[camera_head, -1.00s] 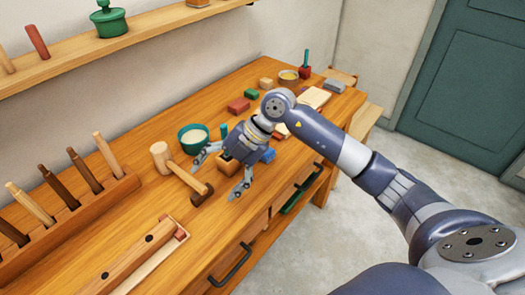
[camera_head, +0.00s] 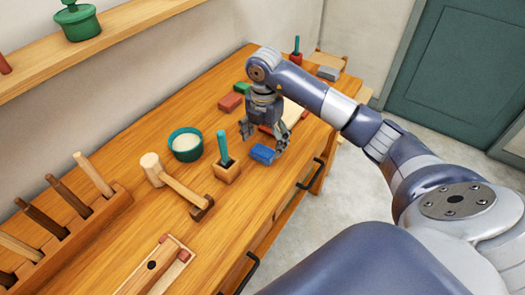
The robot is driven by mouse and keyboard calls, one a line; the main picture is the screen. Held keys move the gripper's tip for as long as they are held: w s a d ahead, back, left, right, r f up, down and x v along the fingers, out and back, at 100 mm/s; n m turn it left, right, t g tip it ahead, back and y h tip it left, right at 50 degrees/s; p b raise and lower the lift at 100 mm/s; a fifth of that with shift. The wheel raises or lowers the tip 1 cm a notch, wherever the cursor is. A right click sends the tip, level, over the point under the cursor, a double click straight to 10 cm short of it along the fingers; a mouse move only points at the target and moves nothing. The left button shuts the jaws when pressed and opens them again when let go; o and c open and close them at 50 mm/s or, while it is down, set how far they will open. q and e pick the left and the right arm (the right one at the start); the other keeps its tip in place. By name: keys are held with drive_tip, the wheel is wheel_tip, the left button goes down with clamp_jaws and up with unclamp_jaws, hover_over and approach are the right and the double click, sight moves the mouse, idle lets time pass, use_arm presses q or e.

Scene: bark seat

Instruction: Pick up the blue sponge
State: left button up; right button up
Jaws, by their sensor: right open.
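The blue sponge (camera_head: 263,154) lies on the wooden workbench (camera_head: 130,160), near its front edge. My right gripper (camera_head: 263,141) is open and points down above and just behind the sponge, its fingers spread to either side. Whether a fingertip touches the sponge or the bench I cannot tell. The sponge is mostly in plain sight. My left gripper is out of view.
A red block (camera_head: 230,102) lies behind. A tool rack (camera_head: 75,228) stands at left. Drawer handles (camera_head: 311,174) stick out in front.

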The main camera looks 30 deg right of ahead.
sight(263, 150)
drive_tip(key=shift+w+f, duration=0.2)
drive_tip(key=shift+f, duration=0.5)
drive_tip(key=shift+w+f+p, duration=0.2)
drive_tip(key=shift+f+p, duration=0.3)
drive_tip(key=shift+f, duration=0.05)
drive_tip(key=f, duration=0.2)
drive_tip(key=f+p, duration=0.1)
drive_tip(key=shift+w+d+f, duration=0.2)
drive_tip(key=shift+d+f, duration=0.1)
drive_tip(key=shift+f, duration=0.1)
drive_tip(key=shift+c, duration=0.8)
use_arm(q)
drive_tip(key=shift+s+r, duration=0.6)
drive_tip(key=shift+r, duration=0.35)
use_arm(e)
drive_tip(key=c, duration=0.8)
